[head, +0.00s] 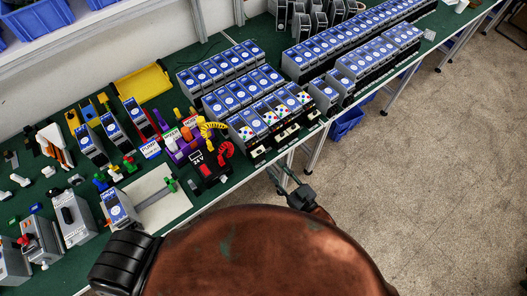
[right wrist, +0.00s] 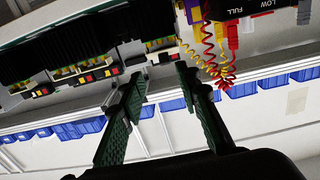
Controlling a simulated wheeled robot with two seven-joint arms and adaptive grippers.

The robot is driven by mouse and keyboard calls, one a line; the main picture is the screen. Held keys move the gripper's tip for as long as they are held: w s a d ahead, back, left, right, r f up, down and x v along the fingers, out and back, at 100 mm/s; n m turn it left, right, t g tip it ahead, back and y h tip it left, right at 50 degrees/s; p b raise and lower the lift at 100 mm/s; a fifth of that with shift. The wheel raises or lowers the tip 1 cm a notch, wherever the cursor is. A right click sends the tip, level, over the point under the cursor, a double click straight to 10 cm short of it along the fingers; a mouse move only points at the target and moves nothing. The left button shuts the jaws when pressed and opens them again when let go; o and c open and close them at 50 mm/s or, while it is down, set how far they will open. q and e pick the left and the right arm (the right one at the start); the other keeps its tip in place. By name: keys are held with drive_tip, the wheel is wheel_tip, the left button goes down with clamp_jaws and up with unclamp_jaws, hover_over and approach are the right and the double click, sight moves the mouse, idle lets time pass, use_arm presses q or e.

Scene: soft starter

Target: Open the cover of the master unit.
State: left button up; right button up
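Rows of grey units with blue faces stand on the green table. The front row (head: 270,118) has open lower fronts with coloured terminals, and these show dark at the top left of the right wrist view (right wrist: 70,75). A single blue-faced unit (head: 118,208) stands on a white plate at the table's front left. I cannot tell which is the master unit. My right gripper (head: 283,180) is beyond the table's front edge, apart from the units. In the right wrist view its fingers (right wrist: 160,78) are spread with nothing between them. My left gripper does not show.
A red-and-black 24V supply (head: 208,172) with coiled yellow and red cables (head: 222,150) sits left of the front row. A yellow tray (head: 142,82) lies behind. Blue bins (head: 347,122) hang below the table. The floor at right is clear.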

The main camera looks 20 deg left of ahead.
sight(260, 151)
drive_tip(key=x, duration=0.5)
drive_tip(key=r+x, duration=0.1)
drive_tip(key=x, duration=0.2)
drive_tip(key=shift+s+a+r+p, duration=0.15)
drive_tip(key=shift+s+a+p, duration=0.1)
drive_tip(key=shift+s+p, duration=0.05)
drive_tip(key=shift+c, duration=0.2)
clamp_jaws()
